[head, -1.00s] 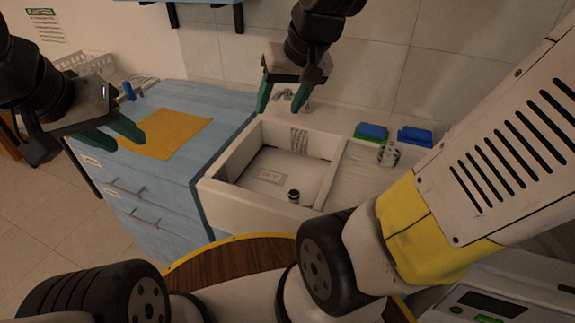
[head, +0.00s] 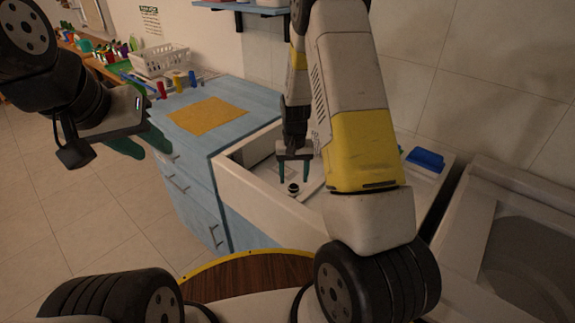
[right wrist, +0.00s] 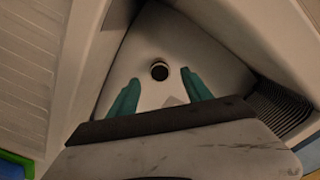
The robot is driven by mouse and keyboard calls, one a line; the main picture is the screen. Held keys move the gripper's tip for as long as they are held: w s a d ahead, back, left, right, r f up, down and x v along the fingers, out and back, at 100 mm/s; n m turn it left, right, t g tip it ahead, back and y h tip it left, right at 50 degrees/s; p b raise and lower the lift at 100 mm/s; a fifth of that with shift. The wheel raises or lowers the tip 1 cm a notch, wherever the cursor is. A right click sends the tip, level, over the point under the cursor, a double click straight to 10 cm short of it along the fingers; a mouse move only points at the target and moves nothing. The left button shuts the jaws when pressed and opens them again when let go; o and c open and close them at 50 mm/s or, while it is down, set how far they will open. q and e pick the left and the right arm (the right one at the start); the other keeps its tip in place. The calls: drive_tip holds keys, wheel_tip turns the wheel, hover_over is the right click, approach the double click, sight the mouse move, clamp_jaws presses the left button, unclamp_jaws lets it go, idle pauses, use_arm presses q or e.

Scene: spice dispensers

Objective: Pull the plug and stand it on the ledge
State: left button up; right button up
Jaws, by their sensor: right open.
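The plug (head: 293,189), a short dark cylinder with a pale band, stands upright on the floor of the white sink (head: 238,173). My right gripper (head: 294,174) points down into the basin, open and empty, with its green fingers just above the plug in the head view. In the right wrist view the plug (right wrist: 159,71) shows its round dark top, between and a little beyond the open fingertips (right wrist: 161,77). My left gripper (head: 146,145) is open and empty, out left of the blue cabinet. The ledge behind the basin is mostly hidden by my right arm.
A blue sponge (head: 425,158) lies at the sink's back right. The basin walls (right wrist: 205,30) close in around my right gripper. A yellow cloth (head: 208,116) lies on the blue cabinet (head: 252,96), with a white basket (head: 158,60) and small coloured bottles behind.

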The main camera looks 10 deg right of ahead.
sight(293, 193)
wheel_tip(293, 193, down, 8)
drive_tip(key=shift+f, duration=0.1)
idle(0.4)
clamp_jaws()
idle(0.4)
